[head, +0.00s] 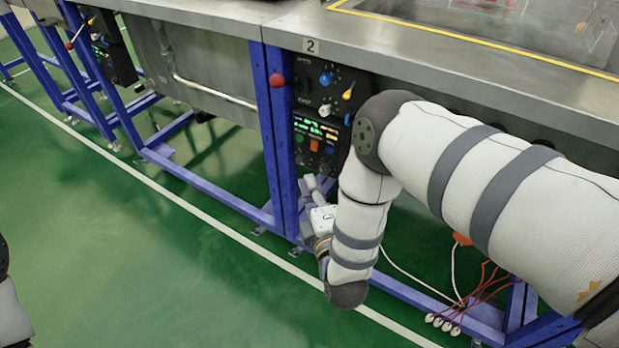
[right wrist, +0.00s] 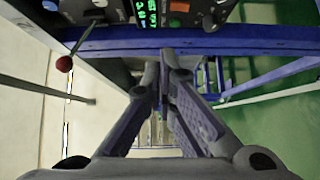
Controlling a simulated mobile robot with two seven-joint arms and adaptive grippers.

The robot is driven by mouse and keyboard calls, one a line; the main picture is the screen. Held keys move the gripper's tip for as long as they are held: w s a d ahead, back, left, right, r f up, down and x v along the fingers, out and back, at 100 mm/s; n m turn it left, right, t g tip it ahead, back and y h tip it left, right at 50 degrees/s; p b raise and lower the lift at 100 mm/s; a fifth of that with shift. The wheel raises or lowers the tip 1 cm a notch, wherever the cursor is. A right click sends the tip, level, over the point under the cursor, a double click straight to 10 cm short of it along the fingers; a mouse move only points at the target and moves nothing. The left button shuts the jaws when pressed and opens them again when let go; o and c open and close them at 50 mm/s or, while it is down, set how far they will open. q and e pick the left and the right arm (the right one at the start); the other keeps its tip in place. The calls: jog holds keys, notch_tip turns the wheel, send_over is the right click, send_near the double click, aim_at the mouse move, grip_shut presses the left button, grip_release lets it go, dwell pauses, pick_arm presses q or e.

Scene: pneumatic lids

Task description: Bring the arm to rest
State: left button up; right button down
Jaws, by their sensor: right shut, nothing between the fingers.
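My right arm comes in from the right of the head view and bends down in front of the bench. Its gripper (head: 316,188) is low beside the blue leg, below the control panel. In the right wrist view the gripper (right wrist: 163,62) has its fingers together, with nothing seen between them. The control panel (head: 321,110) of station 2 has coloured knobs and lit green digits; its lower part also shows in the right wrist view (right wrist: 160,12). A lever with a red ball (head: 277,80) stands out left of the panel; the red ball also shows in the right wrist view (right wrist: 64,64).
A steel-topped bench (head: 225,20) on blue legs runs across the back. A second panel (head: 105,48) is at the upper left. Red and white tubes (head: 470,290) hang near the floor at lower right. The green floor (head: 120,260) in front is clear.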

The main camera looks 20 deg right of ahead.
jog(key=shift+f, duration=0.1)
jog(key=s+d+f+m+g+y+p, duration=0.1)
jog(key=s+f+m+g+y, duration=0.1)
jog(key=s+f+m+g, duration=0.65)
pick_arm(q)
jog(key=shift+t, duration=0.7)
jog(key=w+r+p, duration=0.1)
jog(key=w+r, duration=0.2)
jog(key=shift+w+r+p, duration=0.15)
jog(key=shift+r+p, duration=0.05)
jog(key=shift+p, duration=0.2)
pick_arm(e)
jog(key=s+d+m+g, duration=0.2)
jog(key=s+m+g, duration=0.2)
jog(key=s, duration=1.3)
jog(key=s+d+m+g, duration=0.2)
jog(key=s+m+g, duration=0.2)
jog(key=s, duration=1.3)
jog(key=g, duration=0.3)
jog(key=shift+s+r, duration=0.25)
jog(key=shift+s, duration=0.05)
jog(key=shift+g, duration=0.25)
